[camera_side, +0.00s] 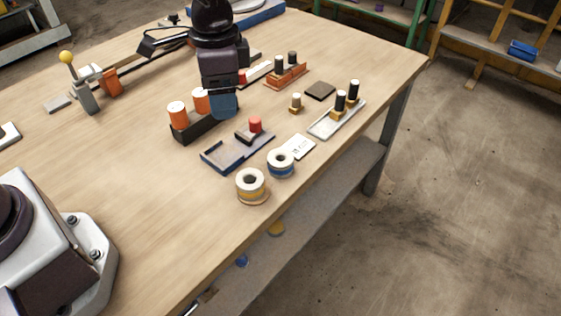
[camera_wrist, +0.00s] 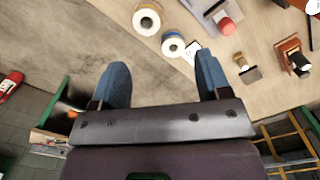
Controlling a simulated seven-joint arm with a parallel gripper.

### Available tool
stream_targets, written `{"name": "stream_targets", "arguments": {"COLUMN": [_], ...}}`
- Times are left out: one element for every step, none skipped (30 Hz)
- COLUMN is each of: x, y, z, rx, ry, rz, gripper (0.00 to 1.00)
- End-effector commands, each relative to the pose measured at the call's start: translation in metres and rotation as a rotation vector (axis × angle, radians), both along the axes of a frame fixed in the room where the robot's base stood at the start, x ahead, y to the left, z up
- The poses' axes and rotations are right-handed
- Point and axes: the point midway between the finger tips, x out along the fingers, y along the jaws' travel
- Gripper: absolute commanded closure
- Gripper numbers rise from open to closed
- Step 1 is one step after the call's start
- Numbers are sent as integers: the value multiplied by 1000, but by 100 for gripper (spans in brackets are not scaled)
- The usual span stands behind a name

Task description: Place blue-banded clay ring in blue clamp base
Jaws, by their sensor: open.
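The blue-banded clay ring (camera_side: 281,170), pale with a dark centre hole, lies flat near the table's front edge. It also shows in the wrist view (camera_wrist: 166,48), ahead of and between the fingers. The blue clamp base (camera_side: 226,158) is a low, dark blue tray with a red knob (camera_side: 255,124) at its far end; its empty-looking part faces left. In the wrist view it is cut by the top edge. My gripper (camera_side: 222,107) hangs above the table behind the clamp base. In the wrist view its blue fingers (camera_wrist: 160,68) are wide apart with nothing between them.
A yellow-banded ring (camera_side: 251,195) lies beside the blue-banded one. A white card (camera_side: 299,147) is just behind it. A dark block with orange cylinders (camera_side: 178,113) stands left of my gripper. A pale tray with black-topped pegs (camera_side: 325,127) is right.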

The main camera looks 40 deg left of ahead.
Motion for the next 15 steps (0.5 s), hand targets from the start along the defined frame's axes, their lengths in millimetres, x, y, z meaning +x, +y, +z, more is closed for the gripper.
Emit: {"name": "stream_targets", "arguments": {"x": [12, 19, 28, 34, 39, 47, 53, 60, 69, 76, 82, 86, 87, 86, 85], "y": [-10, -14, -20, -24, -29, -34, -37, -40, -43, -45, -46, -47, -47, -46, -46], "z": [-21, -30, -42, -50, -58, -67, -73, -77, -79, -75, -69, -65, -65, -65, -67], "rx": [1, -1, -4, -5, -8, -13, -16, -20, -23, -24, -24, -23, -23, -23, -23], "ry": [27, 35, 44, 49, 52, 54, 51, 45, 29, 10, -11, -23, -25, -22, -21], "rz": [-69, -109, -162, -202, -242, -294, -333, -375, -431, -468, -502, -539, -561, -581, -600], "gripper": [30, 30, 30, 30, 30, 30, 30, 30, 30, 30, 30, 30, 30, 30, 30]}}
